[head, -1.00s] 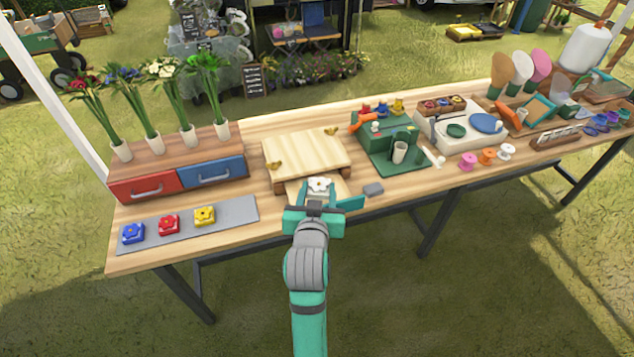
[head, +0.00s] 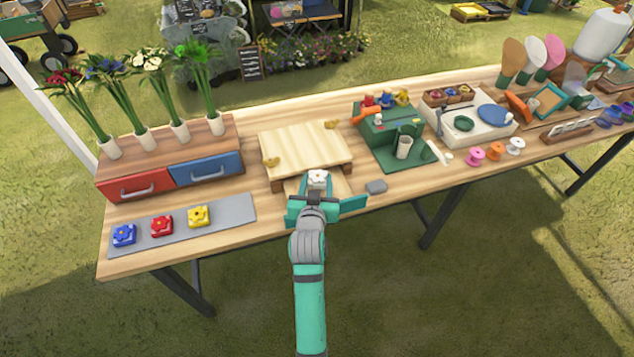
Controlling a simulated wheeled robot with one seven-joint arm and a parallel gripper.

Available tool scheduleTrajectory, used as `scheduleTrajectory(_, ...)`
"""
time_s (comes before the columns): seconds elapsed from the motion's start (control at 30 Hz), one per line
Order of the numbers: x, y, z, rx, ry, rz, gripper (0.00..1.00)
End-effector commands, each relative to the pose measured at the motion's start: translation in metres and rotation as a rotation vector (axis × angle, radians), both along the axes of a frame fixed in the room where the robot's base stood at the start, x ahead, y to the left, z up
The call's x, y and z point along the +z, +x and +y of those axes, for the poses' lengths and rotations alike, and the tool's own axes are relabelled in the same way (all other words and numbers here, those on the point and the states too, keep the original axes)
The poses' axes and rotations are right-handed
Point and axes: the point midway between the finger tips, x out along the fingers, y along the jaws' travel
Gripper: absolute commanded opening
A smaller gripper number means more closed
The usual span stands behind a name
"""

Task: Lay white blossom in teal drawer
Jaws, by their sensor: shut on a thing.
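My gripper (head: 317,190) is shut on the white blossom (head: 318,178), a small white flower on a block-like base. It holds the blossom at the front of the low wooden stand (head: 305,150). The teal drawer (head: 352,203) shows as a teal front panel to the right of my gripper, with a light wooden floor behind it, and appears pulled out under the stand. My gripper hides the middle of the drawer. I cannot tell whether the blossom touches the drawer floor or hangs just above it.
Blue, red and yellow blossoms (head: 198,217) lie on a grey mat (head: 235,210) at left. A chest with a red drawer (head: 135,187) and a blue drawer (head: 207,168) stands behind them.

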Motion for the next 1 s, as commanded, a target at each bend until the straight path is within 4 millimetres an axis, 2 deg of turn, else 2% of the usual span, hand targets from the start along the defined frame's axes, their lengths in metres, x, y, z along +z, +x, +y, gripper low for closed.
scheduleTrajectory(0.13,-0.013,0.000,0.000,0.000,0.000,-0.001,0.23)
scheduleTrajectory(0.97,-0.026,0.000,0.001,0.001,-0.001,-0.001,0.23)
scheduleTrajectory(1.0,-0.026,0.000,0.001,0.001,-0.001,-0.001,0.49)
